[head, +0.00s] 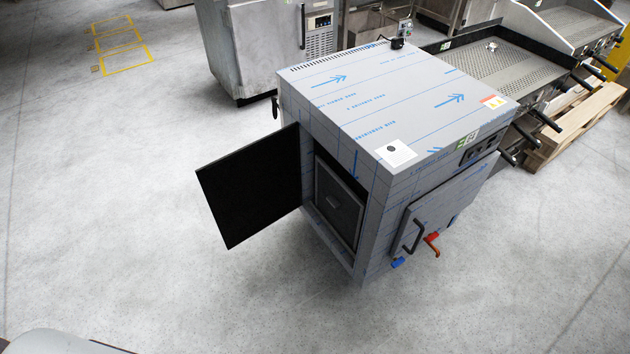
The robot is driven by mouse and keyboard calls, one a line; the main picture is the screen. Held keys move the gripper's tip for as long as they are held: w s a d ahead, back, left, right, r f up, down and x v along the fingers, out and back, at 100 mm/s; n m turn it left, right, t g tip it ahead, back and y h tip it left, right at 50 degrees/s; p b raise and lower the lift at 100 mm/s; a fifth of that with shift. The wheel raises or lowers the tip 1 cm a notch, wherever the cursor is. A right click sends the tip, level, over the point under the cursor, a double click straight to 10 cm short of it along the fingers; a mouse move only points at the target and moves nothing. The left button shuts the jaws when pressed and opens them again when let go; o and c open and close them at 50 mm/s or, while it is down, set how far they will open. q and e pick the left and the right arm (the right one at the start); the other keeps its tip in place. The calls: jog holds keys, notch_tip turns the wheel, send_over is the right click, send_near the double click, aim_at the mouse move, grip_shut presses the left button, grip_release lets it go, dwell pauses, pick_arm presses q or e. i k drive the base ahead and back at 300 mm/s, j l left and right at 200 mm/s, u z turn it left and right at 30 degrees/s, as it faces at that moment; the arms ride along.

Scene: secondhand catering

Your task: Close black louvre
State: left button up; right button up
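The black louvre (252,188) is a flat dark panel on the left side of a boxy metal appliance (345,110). It stands swung outward to the left, hinged at its right edge near the appliance's left rear. The opening (338,205) beside it is uncovered and shows a dark framed panel inside. Slats on the louvre cannot be made out. Neither of my grippers shows in the head view.
The appliance's front has a door with a black handle (412,236) and a red-handled tap (432,243). Griddles (500,62) and a wooden pallet (575,130) stand at the right. A metal cabinet (235,50) stands behind. The floor left and in front is clear.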

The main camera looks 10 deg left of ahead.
aim_at(250, 188)
jog(key=j+z, duration=0.15)
jog(key=z, duration=0.25)
jog(key=i+j+z, duration=0.1)
jog(key=z, duration=0.3)
jog(key=j+z, duration=0.2)
jog(key=z, duration=0.2)
jog(key=j+z, duration=0.2)
jog(key=z, duration=0.2)
jog(key=j+z, duration=0.15)
jog(key=z, duration=0.25)
jog(key=k+j, duration=0.15)
jog(key=j, duration=0.35)
jog(key=k+j, duration=0.15)
jog(key=j, duration=0.3)
jog(key=k+j, duration=0.15)
jog(key=j, duration=0.35)
jog(key=k+j, duration=0.15)
jog(key=j, duration=0.35)
jog(key=k+j, duration=0.15)
jog(key=j, duration=0.3)
jog(key=k+j, duration=0.15)
jog(key=j, duration=0.35)
jog(key=k+j, duration=0.15)
jog(key=j, duration=0.35)
jog(key=k+j, duration=0.15)
jog(key=j, duration=0.35)
